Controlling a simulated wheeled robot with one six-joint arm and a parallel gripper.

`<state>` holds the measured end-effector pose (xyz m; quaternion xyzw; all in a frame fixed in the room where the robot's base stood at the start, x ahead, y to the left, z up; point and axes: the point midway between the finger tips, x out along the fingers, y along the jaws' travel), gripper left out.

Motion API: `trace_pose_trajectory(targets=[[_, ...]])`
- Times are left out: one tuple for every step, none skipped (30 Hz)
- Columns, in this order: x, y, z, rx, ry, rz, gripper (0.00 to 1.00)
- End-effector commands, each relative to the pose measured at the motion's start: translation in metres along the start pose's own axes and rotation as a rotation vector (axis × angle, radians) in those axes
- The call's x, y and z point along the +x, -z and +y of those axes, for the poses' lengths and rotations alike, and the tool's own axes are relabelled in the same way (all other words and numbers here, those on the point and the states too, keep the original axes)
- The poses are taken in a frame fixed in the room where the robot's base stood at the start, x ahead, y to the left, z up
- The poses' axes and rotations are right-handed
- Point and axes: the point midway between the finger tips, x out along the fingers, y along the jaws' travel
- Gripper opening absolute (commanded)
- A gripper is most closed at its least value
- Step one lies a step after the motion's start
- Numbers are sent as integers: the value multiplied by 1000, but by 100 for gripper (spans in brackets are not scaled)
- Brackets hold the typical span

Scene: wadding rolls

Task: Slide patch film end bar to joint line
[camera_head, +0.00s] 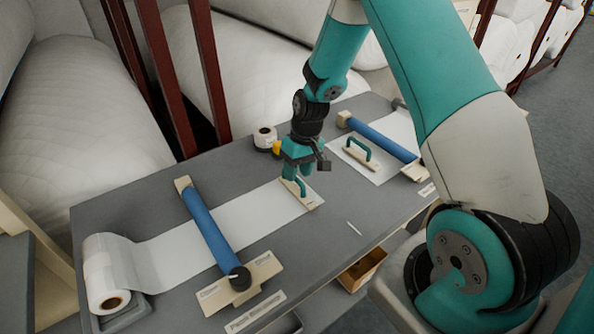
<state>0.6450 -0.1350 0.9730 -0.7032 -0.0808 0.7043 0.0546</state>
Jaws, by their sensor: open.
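The patch film (262,215) runs from a roll (108,282) at the left, under a blue bar (210,228), to the right across the grey table. A pale end bar (312,203) with a teal handle (299,187) lies at the film's right end. My gripper (297,176) is open, pointing down over the handle of this end bar. The fingers overlap the handle in the picture, and I cannot tell whether they are around it or touching it. No distinct joint line can be made out.
A second sheet (383,166) lies at the right with its own teal-handled bar (359,152) and blue bar (384,140). A small tape roll (265,138) stands behind my gripper. A thin white marker (354,228) lies near the front edge. Large wadding rolls (85,120) and red posts (168,75) stand behind the table.

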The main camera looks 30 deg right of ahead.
Motion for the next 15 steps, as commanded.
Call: trace_pose_trajectory(targets=[[0, 0, -1, -1, 1, -1, 40], [0, 0, -1, -1, 2, -1, 40], [0, 0, -1, -2, 2, -1, 40], [1, 0, -2, -3, 2, -1, 40], [1, 0, -2, -3, 3, -2, 40], [1, 0, -2, -3, 3, -2, 40], [1, 0, -2, -3, 3, -2, 40], [0, 0, -2, -3, 3, -2, 40], [-1, 0, -2, -3, 3, -1, 40], [-3, 0, -2, -3, 3, 0, 40], [-5, 0, -2, -3, 4, 0, 40], [-10, 0, -2, -3, 4, 0, 40], [-14, 1, -2, -2, 3, 3, 40], [-19, 1, -1, -2, 3, 3, 40], [-27, 1, -1, -2, 3, 5, 40]])
